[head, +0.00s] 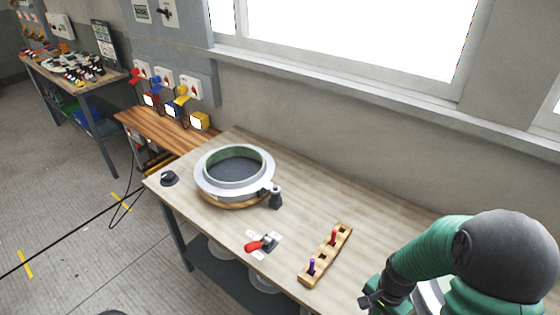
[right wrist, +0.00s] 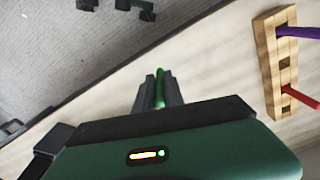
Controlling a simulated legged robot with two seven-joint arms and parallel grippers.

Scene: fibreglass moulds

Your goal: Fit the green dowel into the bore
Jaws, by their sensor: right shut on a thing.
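My right gripper (head: 374,299) is low at the right of the head view, over the bench's front edge. In the right wrist view its fingers (right wrist: 158,92) are shut on the green dowel (right wrist: 160,84), a thin green rod between them. The dowel cannot be made out in the head view. A round grey mould (head: 207,180) with a green inner wall sits on a wooden base, left of and beyond the gripper. A dark upright cylindrical fitting (head: 276,198) stands at its right side. I cannot tell where the bore is. My left gripper is not in view.
A wooden rack (head: 341,243) holds a purple dowel (head: 311,267) and a red dowel (head: 333,238), with empty holes. A red-handled lever (head: 262,244) and a black knob (head: 169,178) are on the bench (head: 290,170). The bench behind the rack is clear.

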